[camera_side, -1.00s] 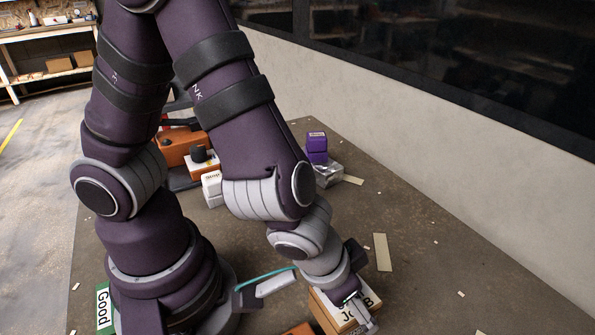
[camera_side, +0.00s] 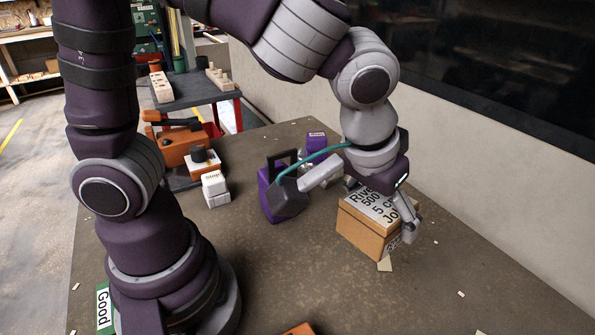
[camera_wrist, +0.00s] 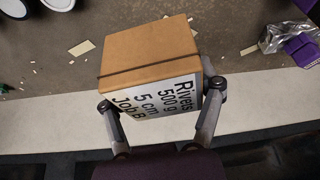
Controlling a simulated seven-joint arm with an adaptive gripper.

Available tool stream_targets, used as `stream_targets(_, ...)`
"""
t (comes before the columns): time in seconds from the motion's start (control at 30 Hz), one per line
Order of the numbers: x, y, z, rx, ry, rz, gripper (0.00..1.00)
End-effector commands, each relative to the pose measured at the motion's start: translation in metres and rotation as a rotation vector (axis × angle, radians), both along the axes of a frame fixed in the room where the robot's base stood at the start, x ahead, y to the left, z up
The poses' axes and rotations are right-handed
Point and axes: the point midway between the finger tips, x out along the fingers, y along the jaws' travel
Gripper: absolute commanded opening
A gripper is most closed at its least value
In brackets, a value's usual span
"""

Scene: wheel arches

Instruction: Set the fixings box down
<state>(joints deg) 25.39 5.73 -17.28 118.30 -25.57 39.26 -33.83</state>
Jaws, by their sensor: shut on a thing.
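The fixings box (camera_side: 365,232) is an orange-brown carton with a white label reading Rivets, 500 g, 5 cm, Job B. My gripper (camera_side: 382,208) is shut on it from above, one finger on each side. In the wrist view, the box (camera_wrist: 150,55) sits between both fingers of my gripper (camera_wrist: 161,95), label towards me. The box is over the right part of the grey-brown table (camera_side: 290,285). I cannot tell whether its underside touches the table or hangs just above it.
A purple item with a dark handle (camera_side: 280,195) stands left of the box. A tan strip (camera_side: 385,264) lies at the box's lower edge. The front table area is mostly clear.

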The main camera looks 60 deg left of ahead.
Motion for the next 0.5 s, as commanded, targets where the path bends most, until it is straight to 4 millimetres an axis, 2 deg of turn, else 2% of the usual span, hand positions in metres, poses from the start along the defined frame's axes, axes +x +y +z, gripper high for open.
stream_targets(0.17, 0.042, 0.04, 0.002, -0.001, -0.001, 0.165, 0.26)
stream_targets(0.27, 0.066, 0.075, 0.004, 0.0, -0.001, 0.272, 0.26)
stream_targets(0.37, 0.086, 0.123, 0.004, 0.001, -0.001, 0.391, 0.26)
stream_targets(0.47, 0.098, 0.183, 0.004, 0.002, -0.001, 0.519, 0.26)
stream_targets(0.5, 0.1, 0.209, 0.003, 0.003, 0.0, 0.57, 0.26)
